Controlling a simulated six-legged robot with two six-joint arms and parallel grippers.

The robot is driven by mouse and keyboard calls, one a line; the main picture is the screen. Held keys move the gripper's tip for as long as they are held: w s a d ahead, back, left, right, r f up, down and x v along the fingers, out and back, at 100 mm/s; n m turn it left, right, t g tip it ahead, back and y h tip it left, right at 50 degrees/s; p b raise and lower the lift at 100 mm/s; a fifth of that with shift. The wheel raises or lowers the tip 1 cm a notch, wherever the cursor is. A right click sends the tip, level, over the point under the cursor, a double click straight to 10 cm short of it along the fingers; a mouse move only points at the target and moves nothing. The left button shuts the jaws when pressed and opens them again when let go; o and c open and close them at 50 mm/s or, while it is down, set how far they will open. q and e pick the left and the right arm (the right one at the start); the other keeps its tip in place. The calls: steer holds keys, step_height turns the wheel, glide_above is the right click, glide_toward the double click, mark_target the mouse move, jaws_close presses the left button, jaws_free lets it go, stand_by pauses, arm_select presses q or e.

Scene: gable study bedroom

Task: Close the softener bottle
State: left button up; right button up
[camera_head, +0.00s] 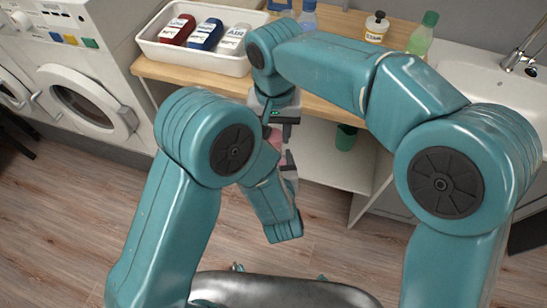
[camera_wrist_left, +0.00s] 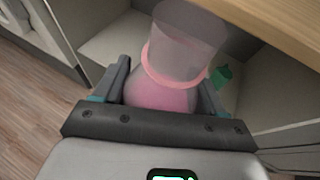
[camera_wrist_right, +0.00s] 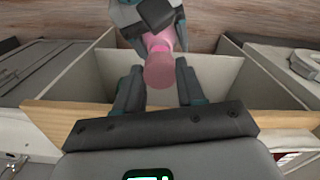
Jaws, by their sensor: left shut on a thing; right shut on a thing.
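The softener bottle (camera_head: 276,138) is pink and is held in the air in front of the counter, mostly hidden by my arms in the head view. In the left wrist view its pink part (camera_wrist_left: 160,97) sits between the fingers of my left gripper (camera_wrist_left: 165,78), which is shut on it. A pink ring and a translucent, cup-like cap (camera_wrist_left: 188,35) rise above it. In the right wrist view my right gripper (camera_wrist_right: 158,82) is shut around the wide pink end (camera_wrist_right: 158,68), facing my left gripper (camera_wrist_right: 150,14). I cannot tell whether the cap is seated or apart.
A wooden counter (camera_head: 330,112) holds a white tray (camera_head: 150,50) with red, blue and white bottles. A blue-capped bottle (camera_head: 308,17), a black-capped jar (camera_head: 376,28) and a green-capped bottle (camera_head: 423,35) stand behind. A green container (camera_head: 346,137) is below. A washer (camera_head: 85,95) stands left, a sink (camera_head: 480,75) right.

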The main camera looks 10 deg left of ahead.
steer(key=shift+f, duration=0.6)
steer(key=shift+f, duration=0.1)
stand_by(0.3)
steer(key=shift+f, duration=0.8)
steer(key=shift+f, duration=0.55)
